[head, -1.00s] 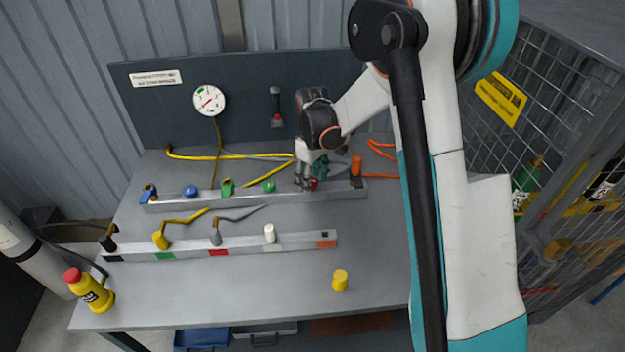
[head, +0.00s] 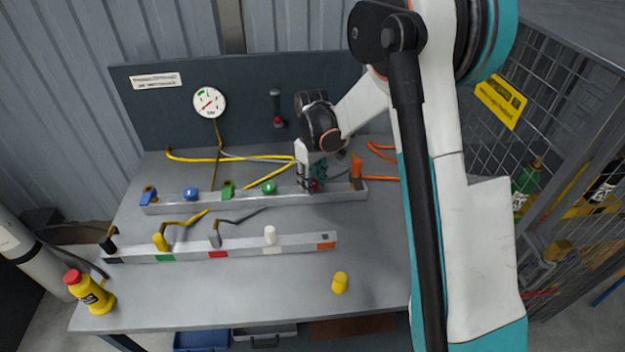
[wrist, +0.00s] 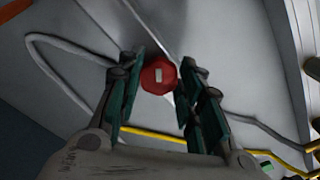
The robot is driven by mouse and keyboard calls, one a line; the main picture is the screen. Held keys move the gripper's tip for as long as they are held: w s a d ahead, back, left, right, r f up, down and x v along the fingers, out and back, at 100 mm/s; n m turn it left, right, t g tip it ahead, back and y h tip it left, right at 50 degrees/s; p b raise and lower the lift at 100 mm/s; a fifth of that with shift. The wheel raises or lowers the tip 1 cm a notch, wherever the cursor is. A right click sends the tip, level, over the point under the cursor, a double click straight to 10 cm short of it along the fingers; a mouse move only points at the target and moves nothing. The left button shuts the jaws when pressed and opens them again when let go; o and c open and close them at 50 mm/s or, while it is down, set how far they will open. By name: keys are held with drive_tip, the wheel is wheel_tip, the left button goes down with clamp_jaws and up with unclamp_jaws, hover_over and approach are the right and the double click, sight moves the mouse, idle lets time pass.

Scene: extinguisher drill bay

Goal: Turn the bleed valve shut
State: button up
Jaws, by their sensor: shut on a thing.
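A red knob (wrist: 158,75), eight-sided with a pale mark on top, sits between the fingers of my gripper (wrist: 161,88) in the wrist view. I take it to be the bleed valve. In the head view my gripper (head: 313,181) points down at the right part of the rear rail (head: 340,193), and its fingers mostly hide the knob. My gripper is shut on the knob. The knob's base and the far sides of the contact are hidden.
Blue and green fittings stand on the rear rail left of my gripper, with an orange one (head: 356,167) close on its right. The dark back panel carries a round gauge (head: 210,102) and a small fixture (head: 276,105). Yellow and orange hoses lie behind the rail.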

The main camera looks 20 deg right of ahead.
drive_tip(key=m, duration=0.5)
drive_tip(key=shift+a, duration=0.1)
drive_tip(key=m, duration=0.5)
drive_tip(key=shift+a+m, duration=0.15)
drive_tip(key=shift+m, duration=0.25)
drive_tip(key=o, duration=1.1)
drive_tip(key=shift+c, duration=0.2)
wheel_tip(320, 180, up, 12)
